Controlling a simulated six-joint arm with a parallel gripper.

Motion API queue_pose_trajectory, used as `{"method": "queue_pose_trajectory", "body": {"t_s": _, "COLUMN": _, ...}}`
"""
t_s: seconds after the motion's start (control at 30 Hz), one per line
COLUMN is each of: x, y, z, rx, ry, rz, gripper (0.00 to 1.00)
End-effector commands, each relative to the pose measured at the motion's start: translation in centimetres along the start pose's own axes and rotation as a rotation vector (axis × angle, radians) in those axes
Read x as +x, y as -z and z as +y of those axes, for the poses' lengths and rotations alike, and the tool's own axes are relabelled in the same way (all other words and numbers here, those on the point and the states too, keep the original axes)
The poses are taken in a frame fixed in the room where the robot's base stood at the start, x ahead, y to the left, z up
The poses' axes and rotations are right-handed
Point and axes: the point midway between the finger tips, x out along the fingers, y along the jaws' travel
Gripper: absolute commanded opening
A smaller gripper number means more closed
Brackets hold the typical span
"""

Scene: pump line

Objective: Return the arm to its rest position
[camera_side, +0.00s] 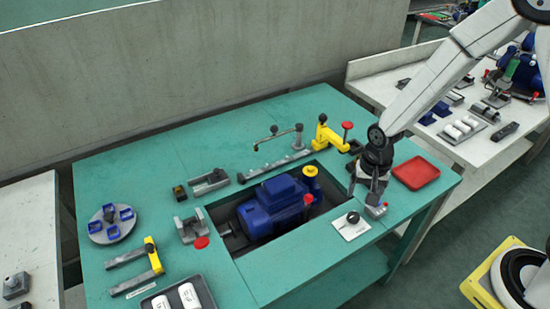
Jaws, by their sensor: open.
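My arm reaches in from the upper right, and my gripper (367,198) points down over the right part of the green table (240,130). Its jaws are open, and I see nothing held between them. It is to the right of the recess with the blue motor (270,207) and just left of the red tray (415,173). A small grey part with a red spot (383,207) shows beside the fingertips; I cannot tell whether they touch it.
A white plate with a black knob (351,223) lies just below my gripper. A yellow clamp (328,134) with a red knob stands behind it. Left are a round plate with blue parts (111,224), a yellow bracket (153,256) and a grey tray (205,291). A grey wall (190,70) stands behind.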

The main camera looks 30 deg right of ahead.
Motion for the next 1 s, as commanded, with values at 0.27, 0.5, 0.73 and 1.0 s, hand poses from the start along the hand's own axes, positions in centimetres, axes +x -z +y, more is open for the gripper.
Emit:
{"method": "queue_pose_trajectory", "body": {"t_s": 0.27, "x": -4.8, "y": -1.1, "z": 1.9, "rx": -0.248, "ry": 0.043, "rz": 0.065, "gripper": 0.83}}
{"method": "queue_pose_trajectory", "body": {"t_s": 0.5, "x": -8.1, "y": -2.6, "z": 3.9, "rx": -0.477, "ry": 0.063, "rz": 0.131, "gripper": 0.83}}
{"method": "queue_pose_trajectory", "body": {"t_s": 0.73, "x": -9.8, "y": -3.9, "z": 5.4, "rx": -0.635, "ry": 0.067, "rz": 0.179, "gripper": 0.83}}
{"method": "queue_pose_trajectory", "body": {"t_s": 1.0, "x": -10.2, "y": -4.2, "z": 5.8, "rx": -0.683, "ry": 0.066, "rz": 0.192, "gripper": 0.83}}
